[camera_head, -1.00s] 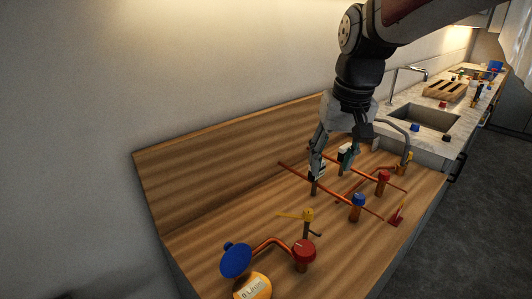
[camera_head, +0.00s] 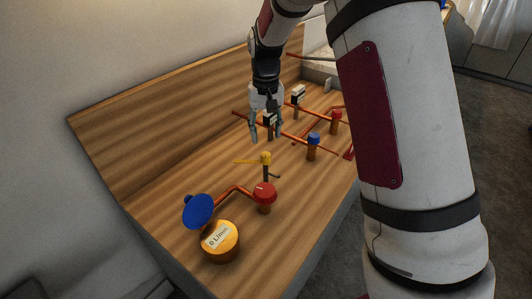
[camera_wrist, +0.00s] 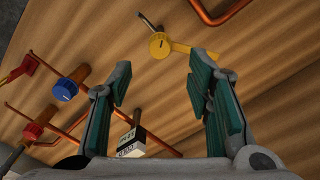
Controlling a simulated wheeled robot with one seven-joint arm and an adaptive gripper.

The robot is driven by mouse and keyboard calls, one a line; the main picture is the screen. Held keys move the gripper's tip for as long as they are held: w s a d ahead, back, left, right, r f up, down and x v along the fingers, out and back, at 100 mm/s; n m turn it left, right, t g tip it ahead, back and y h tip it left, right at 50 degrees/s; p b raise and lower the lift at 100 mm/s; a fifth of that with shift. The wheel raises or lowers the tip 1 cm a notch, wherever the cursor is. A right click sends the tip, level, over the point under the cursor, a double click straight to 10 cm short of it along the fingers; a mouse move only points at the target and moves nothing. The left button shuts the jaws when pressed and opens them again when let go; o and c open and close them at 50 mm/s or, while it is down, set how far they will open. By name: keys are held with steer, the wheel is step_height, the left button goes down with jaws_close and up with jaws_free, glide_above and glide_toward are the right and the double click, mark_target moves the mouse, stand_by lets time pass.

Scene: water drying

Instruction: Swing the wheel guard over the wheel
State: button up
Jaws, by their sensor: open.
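I cannot tell for sure which parts are the wheel and the guard. A tilted blue disc (camera_head: 198,210) stands at the near left end of the wooden bench, beside an orange gauge (camera_head: 220,240) marked 0 L/min. A round red knob (camera_head: 264,192) is right of it, with a copper pipe between. A yellow knob (camera_head: 265,158) with a thin yellow arm stands farther back; the wrist view also shows it (camera_wrist: 160,46). My gripper (camera_head: 267,136) is open and empty, above the bench beyond the yellow knob. In the wrist view its spread fingers (camera_wrist: 157,88) hold nothing.
A blue knob (camera_head: 313,140), another red knob (camera_head: 336,117) and copper pipes lie right of my gripper. Small white-and-black meters (camera_head: 298,96) stand behind. A wooden backboard (camera_head: 180,105) rises along the wall. My arm hides the bench's far right.

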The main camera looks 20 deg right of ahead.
mark_target(266, 155)
step_height(266, 155, down, 9)
steer(key=shift+r+p, duration=0.1)
steer(key=shift+p, duration=0.25)
steer(key=shift+c, duration=0.2)
jaws_close()
